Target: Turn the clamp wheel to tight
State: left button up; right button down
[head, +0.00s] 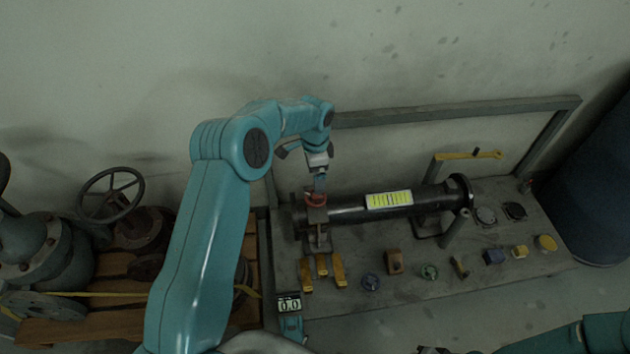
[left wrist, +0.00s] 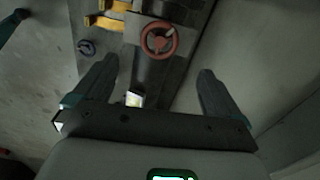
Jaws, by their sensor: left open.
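The clamp wheel is a small red handwheel (head: 315,199) on top of a clamp at the left end of a black pipe (head: 345,213). In the left wrist view the red wheel (left wrist: 159,39) shows its full ring and spokes, centred above the space between my fingers. My left gripper (head: 319,184) is directly above the wheel in the head view. In the left wrist view my left gripper (left wrist: 157,75) has its fingers wide apart with nothing between the tips. Part of my right arm shows at the lower right of the head view; its gripper does not clearly show.
The pipe lies on a grey bench (head: 500,265) with yellow blocks (head: 322,266) and several small parts along its front. A digital readout (head: 289,304) shows 0.0. A yellow-handled lever (head: 470,155) stands behind. A pallet with large valves (head: 110,195) is at left.

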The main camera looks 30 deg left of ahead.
pick_arm(q)
notch_tip(320, 180, up, 6)
jog(key=p, duration=0.1)
jog(key=shift+r, duration=0.2)
dwell(0.3)
jog(key=s+d+f+n+h, duration=0.3)
jog(key=s+d+f+n, duration=0.2)
jog(key=s+d+f, duration=0.8)
jog(key=s+d+f+n+h, duration=0.1)
jog(key=s+d+f+n, duration=0.15)
jog(key=s, duration=0.65)
jog(key=s+d+f+n, duration=0.15)
jog(key=s+n, duration=0.25)
jog(key=s, duration=0.4)
notch_tip(320, 180, up, 28)
jog(key=p, duration=2.7)
jog(key=shift+s+d, duration=0.2)
jog(key=shift+s, duration=0.15)
jog(key=shift+f, duration=0.1)
